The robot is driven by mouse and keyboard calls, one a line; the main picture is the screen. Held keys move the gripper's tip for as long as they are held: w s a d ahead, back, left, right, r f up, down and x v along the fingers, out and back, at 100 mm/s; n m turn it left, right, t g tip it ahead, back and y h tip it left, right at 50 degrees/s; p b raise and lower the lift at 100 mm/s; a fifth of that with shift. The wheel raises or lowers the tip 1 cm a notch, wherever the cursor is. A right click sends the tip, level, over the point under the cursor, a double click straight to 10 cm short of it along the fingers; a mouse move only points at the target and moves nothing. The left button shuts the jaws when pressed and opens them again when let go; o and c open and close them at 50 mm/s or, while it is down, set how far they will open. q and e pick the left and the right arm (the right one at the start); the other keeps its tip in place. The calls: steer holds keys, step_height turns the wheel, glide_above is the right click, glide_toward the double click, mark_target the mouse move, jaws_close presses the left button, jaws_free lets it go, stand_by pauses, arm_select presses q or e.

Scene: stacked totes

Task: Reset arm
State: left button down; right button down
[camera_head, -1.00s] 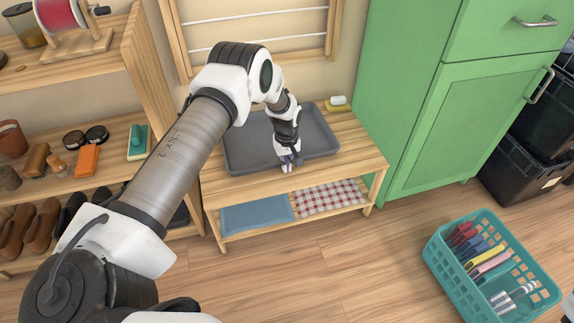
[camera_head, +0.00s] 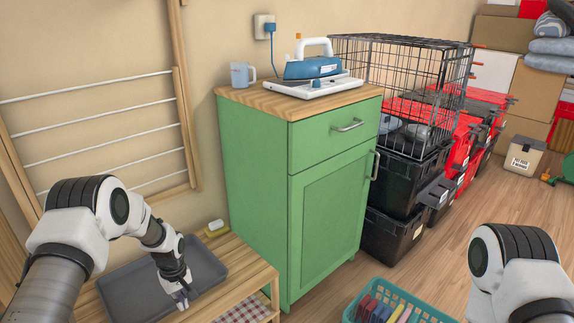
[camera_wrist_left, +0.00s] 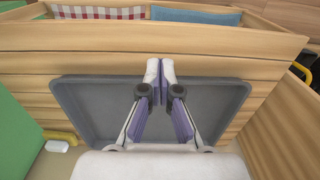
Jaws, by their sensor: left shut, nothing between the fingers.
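My left gripper (camera_head: 181,298) is at the lower left of the head view, pointing down over a grey tray (camera_head: 122,287) on a low wooden bench (camera_head: 262,284). In the left wrist view the gripper (camera_wrist_left: 160,82) has its fingertips together with nothing between them, above the empty tray (camera_wrist_left: 226,92). I cannot tell whether the fingers touch the tray. My right arm shows at the lower right of the head view, but its gripper is out of the picture.
A green cabinet (camera_head: 326,217) stands right of the bench, with an iron (camera_head: 312,66) and a mug (camera_head: 242,74) on top. A teal basket (camera_head: 349,311) sits on the floor. A wire cage (camera_head: 416,60) stands on stacked totes (camera_head: 393,235).

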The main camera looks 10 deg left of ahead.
arm_select(q)
steer(key=s+d+f+m+g, duration=0.1)
steer(key=s+d+f+m, duration=0.2)
steer(key=s, duration=0.8)
steer(key=s+d+f+m+g, duration=0.15)
steer(key=s+d, duration=0.25)
steer(key=s, duration=0.7)
steer(key=s+d+f+m, duration=0.1)
steer(key=s+d+f, duration=0.3)
steer(key=s, duration=0.7)
step_height(320, 180, up, 29)
steer(key=s+m+t+p, duration=0.1)
steer(key=m+t+p, duration=0.2)
steer(key=p, duration=2.3)
steer(key=shift+m, duration=0.55)
steer(key=shift+d+r, duration=0.1)
